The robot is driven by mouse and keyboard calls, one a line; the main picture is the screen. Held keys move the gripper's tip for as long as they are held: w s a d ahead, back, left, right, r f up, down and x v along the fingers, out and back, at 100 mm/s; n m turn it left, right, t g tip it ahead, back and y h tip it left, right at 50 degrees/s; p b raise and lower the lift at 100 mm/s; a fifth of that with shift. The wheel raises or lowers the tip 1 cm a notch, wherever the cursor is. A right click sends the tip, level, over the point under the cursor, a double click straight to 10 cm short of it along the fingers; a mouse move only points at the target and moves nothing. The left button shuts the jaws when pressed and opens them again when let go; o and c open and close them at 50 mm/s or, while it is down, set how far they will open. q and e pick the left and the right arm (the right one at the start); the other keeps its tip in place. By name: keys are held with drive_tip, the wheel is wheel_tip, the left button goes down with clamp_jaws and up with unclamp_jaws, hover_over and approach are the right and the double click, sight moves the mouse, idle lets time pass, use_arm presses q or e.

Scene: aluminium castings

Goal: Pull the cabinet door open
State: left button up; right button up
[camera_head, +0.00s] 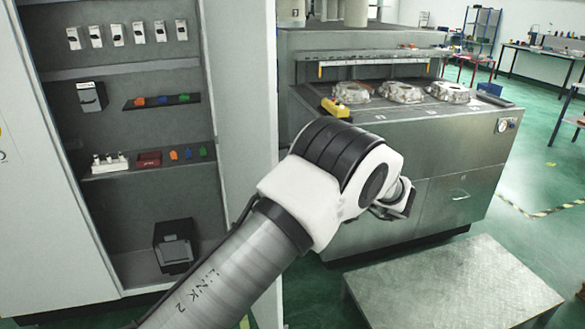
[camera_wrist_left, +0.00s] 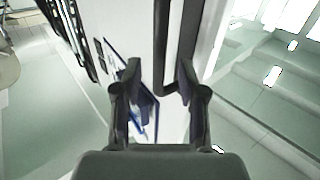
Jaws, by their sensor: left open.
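The pale cabinet (camera_head: 130,62) stands at the left of the head view, its shelved inside showing. A tall pale panel (camera_head: 240,110) stands at its right side; I cannot tell how far it is swung. My left arm crosses the middle of the head view, and its gripper (camera_head: 397,200) is partly hidden behind the wrist. In the left wrist view my left gripper (camera_wrist_left: 158,85) is open. A dark upright handle bar (camera_wrist_left: 171,45) on a white panel (camera_wrist_left: 130,20) lies between or just beyond its fingers; contact cannot be told. My right gripper is out of view.
A grey metal workbench (camera_head: 440,150) with several aluminium castings (camera_head: 403,92) stands behind my arm. A low metal platform (camera_head: 450,285) lies in front of it. Green floor (camera_head: 535,185) is open at the right.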

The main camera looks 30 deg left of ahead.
use_arm(q)
drive_tip(key=d, duration=0.7)
drive_tip(key=shift+d, duration=0.2)
drive_tip(key=shift+w, duration=0.1)
